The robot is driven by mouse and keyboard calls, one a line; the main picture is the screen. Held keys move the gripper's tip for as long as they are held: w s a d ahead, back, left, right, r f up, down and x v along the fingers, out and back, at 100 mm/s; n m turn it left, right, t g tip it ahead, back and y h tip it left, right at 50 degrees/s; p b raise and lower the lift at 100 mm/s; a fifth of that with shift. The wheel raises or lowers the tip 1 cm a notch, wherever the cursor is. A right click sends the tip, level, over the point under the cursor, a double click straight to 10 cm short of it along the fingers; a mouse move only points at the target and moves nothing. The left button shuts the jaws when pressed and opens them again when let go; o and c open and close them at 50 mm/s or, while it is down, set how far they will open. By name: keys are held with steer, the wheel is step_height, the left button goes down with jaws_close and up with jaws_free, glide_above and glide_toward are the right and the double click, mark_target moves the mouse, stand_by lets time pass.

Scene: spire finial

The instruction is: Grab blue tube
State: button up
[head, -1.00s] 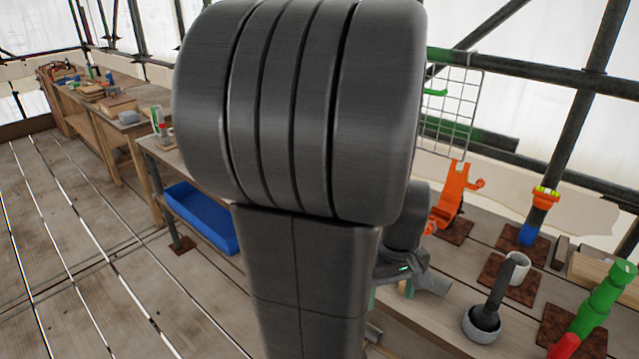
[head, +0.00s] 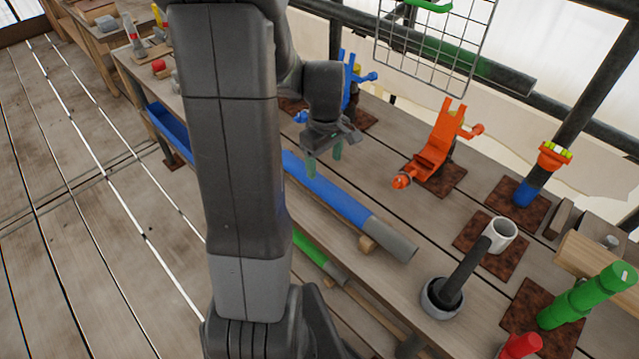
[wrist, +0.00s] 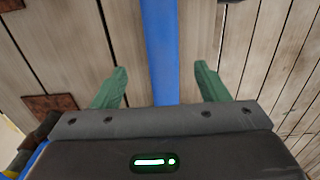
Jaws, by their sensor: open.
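The blue tube (head: 335,195) lies along the bench in the head view, with a bare grey end (head: 395,240) at the lower right. My arm covers its left part. My gripper (head: 325,165) is above the tube, its green fingers pointing down. In the wrist view the blue tube (wrist: 161,50) runs between my two green fingertips (wrist: 160,80), with a gap on each side. The gripper is open and does not touch the tube.
Orange (head: 436,150) and blue (head: 350,85) fixtures stand behind on rusty plates. A dark-handled tool (head: 463,275), a white cup (head: 502,232) and a green stacked piece (head: 590,297) stand to the right. A green tube (head: 312,250) lies lower down.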

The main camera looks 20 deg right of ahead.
mark_target(322, 180)
step_height(322, 180, down, 3)
steer(key=shift+f, duration=0.15)
steer(key=shift+w+a+f+p, duration=0.15)
steer(key=shift+f+p, duration=0.15)
steer(key=shift+f, duration=1.05)
steer(key=shift+a+f+p, duration=0.1)
steer(key=shift+f+p, duration=0.15)
steer(key=shift+f, duration=1.1)
jaws_close()
